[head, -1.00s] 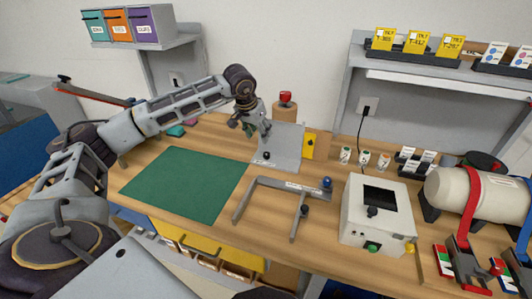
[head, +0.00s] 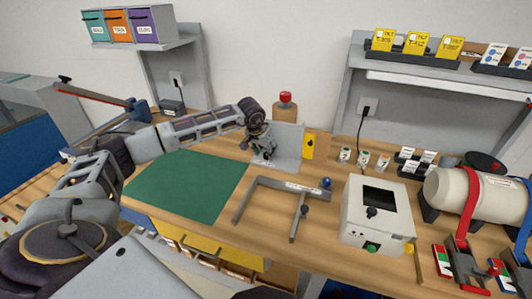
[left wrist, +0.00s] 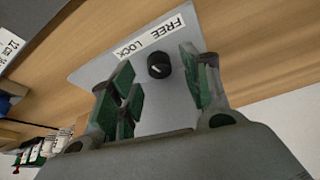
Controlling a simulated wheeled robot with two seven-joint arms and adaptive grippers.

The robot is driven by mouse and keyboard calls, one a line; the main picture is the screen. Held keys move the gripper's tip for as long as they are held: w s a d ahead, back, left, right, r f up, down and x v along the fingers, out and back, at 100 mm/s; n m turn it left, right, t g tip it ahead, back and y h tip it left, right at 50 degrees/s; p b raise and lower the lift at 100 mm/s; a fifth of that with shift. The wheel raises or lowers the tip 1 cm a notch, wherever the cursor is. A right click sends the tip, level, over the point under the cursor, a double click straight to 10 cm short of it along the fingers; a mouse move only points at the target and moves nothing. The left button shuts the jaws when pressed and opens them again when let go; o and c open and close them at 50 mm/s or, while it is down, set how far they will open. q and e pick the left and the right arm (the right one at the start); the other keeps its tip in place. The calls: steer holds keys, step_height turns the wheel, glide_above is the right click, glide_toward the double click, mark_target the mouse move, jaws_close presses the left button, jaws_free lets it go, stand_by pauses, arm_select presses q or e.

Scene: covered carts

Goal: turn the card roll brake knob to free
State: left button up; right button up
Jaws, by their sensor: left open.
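The dark brake knob (left wrist: 159,65) sits on a grey plate (left wrist: 90,75) beside a white label (left wrist: 150,37) reading FREE and LOCK. A pale mark shows on the knob; I cannot tell which word it points to. My left gripper (left wrist: 163,85) is open, its green-padded fingers on either side of the knob in the picture, with no clear contact. In the head view the left gripper (head: 262,153) is in front of the grey plate (head: 291,150) and mostly hides the knob. My right gripper is not in view.
A brown roll (head: 285,113) with a red top stands behind the plate, and a yellow card (head: 308,146) is at its right. A grey frame (head: 285,184), white box (head: 378,218) and green mat (head: 185,186) lie nearer. The mat is clear.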

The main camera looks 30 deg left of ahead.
arm_select(q)
steer(key=shift+x, duration=0.85)
steer(key=shift+c, duration=0.5)
steer(key=c, duration=0.9)
